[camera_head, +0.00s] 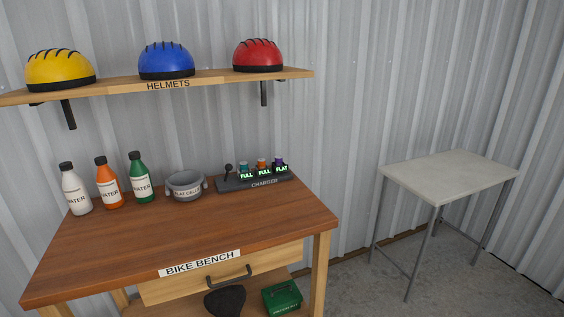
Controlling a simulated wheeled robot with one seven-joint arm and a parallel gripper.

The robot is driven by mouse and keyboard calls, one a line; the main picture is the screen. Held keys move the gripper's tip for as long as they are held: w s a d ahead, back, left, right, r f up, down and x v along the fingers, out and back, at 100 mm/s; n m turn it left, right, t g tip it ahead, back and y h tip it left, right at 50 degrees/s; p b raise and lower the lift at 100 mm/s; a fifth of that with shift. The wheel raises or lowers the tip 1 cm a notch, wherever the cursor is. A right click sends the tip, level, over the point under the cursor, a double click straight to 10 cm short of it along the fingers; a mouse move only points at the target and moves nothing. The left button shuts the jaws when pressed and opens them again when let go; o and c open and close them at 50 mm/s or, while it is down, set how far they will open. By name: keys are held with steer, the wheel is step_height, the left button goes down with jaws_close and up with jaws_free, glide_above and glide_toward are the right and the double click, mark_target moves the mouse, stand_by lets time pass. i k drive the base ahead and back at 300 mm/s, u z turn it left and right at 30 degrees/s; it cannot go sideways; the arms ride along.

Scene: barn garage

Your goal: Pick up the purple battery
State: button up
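The purple battery (279,161) stands in the rightmost slot of the dark charger (234,184) at the back right of the bike bench. The label in front of it reads FLAT. An orange battery (262,162) and a teal battery (243,167) stand to its left in the same charger, each behind a label reading FULL. My gripper is not in view.
On the wooden bench (190,229), a grey flat-cells bowl (184,186) stands left of the charger, and three water bottles (110,189) stand further left. A helmet shelf (200,83) overhangs the back. The white side table (450,175) is bare.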

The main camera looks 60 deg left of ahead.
mark_target(277, 159)
steer(key=u, duration=0.35)
steer(key=i, duration=1.1)
steer(key=u, duration=1.3)
steer(key=i, duration=0.95)
steer(key=u, duration=0.6)
